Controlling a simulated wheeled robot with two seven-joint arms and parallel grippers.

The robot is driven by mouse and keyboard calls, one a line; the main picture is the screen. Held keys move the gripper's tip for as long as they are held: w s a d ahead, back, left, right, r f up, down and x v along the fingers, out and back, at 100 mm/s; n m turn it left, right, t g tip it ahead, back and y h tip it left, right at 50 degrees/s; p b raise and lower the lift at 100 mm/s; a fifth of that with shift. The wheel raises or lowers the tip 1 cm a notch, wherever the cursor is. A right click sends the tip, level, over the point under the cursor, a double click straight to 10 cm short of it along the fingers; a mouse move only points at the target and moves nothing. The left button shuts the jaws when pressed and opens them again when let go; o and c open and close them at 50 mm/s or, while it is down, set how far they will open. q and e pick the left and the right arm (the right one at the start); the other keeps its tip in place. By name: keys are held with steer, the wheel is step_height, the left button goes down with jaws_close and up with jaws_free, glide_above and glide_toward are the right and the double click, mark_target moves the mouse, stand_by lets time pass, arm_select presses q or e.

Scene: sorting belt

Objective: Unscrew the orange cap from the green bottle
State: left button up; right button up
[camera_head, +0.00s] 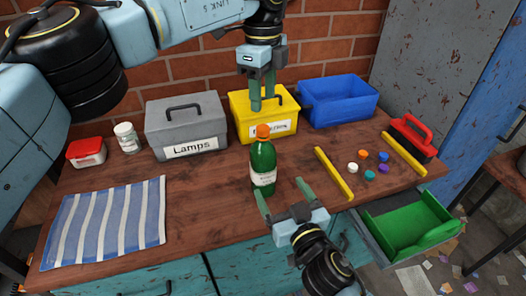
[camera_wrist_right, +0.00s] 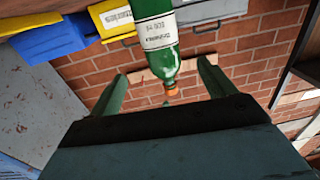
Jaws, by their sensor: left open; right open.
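The green bottle (camera_head: 263,168) stands upright on the wooden table, with a white label and the orange cap (camera_head: 263,131) on top. In the right wrist view the bottle (camera_wrist_right: 157,40) appears inverted, with its orange cap (camera_wrist_right: 171,91) pointing down. My left gripper (camera_head: 262,100) is open and empty above the cap, its fingers pointing down, apart from it. My right gripper (camera_head: 283,192) is open and empty in front of the bottle, fingers towards it. Its two fingers (camera_wrist_right: 162,85) appear on either side of the bottle neck in the wrist view, not closed on it.
Behind stand a grey Lamps box (camera_head: 186,118), a yellow box (camera_head: 288,103) and a blue bin (camera_head: 338,100). Several small caps (camera_head: 370,171) lie between yellow bars (camera_head: 334,174) on the right. A striped cloth (camera_head: 107,224) lies left.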

mark_target(261, 155)
arm_select(q)
steer(key=shift+r, duration=0.4)
steer(key=shift+s+a+r, duration=0.1)
steer(key=shift+s+r, duration=0.05)
steer(key=shift+s, duration=0.2)
arm_select(e)
steer(key=x, duration=1.3)
steer(key=shift+a+r, duration=0.1)
steer(key=shift+r, duration=0.25)
steer(key=shift+s, duration=0.1)
